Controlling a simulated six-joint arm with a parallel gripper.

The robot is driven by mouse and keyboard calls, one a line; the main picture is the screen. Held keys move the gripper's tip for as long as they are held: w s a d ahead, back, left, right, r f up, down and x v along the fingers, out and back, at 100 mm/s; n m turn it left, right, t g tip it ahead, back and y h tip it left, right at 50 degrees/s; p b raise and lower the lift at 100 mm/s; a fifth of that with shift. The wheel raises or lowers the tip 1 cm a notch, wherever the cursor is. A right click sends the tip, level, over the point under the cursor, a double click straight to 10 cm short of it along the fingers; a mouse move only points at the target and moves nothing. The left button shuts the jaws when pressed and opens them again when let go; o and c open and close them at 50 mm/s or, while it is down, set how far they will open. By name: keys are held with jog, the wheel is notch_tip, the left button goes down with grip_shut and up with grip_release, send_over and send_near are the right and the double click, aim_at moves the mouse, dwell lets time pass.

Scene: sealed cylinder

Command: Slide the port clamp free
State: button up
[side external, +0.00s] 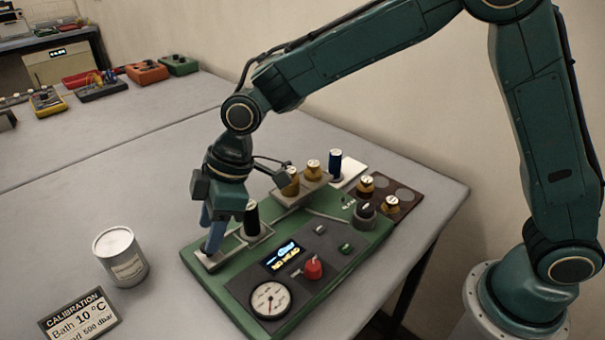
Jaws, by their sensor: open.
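My gripper (212,240) is at the left end of the green instrument panel (217,290), pointing down with its blue fingers over a grey bracket-like fitting (208,262). It is open. The fingers overlap the fitting in this view, so I cannot tell whether they touch it. I cannot tell for certain which part is the port clamp. A black cylinder (252,219) stands upright in a grey frame just right of the fingers.
The panel carries a lit display (283,256), a red knob (313,268) and a round gauge (271,300). A white can (121,258) and a calibration card (80,318) are at left.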

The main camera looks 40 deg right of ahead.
jog(key=v, duration=1.1)
jog(key=shift+r, duration=0.1)
jog(key=s+d+r+m+t+h, duration=0.1)
jog(key=s+d+r+m, duration=0.2)
jog(key=s+d, duration=0.3)
jog(key=s+d+r+m+t+h, duration=0.1)
jog(key=s+d+r+m, duration=0.2)
jog(key=d, duration=0.6)
jog(key=s+d+f+m+t+h, duration=0.1)
jog(key=s+d+m, duration=0.2)
jog(key=s+d, duration=0.2)
jog(key=s+d+f+m+h, duration=0.1)
jog(key=s+d+m, duration=0.3)
jog(key=s, duration=0.5)
jog(key=shift+s+d+f+t, duration=0.15)
jog(key=shift+d+f+t, duration=0.25)
jog(key=shift+d+f, duration=0.45)
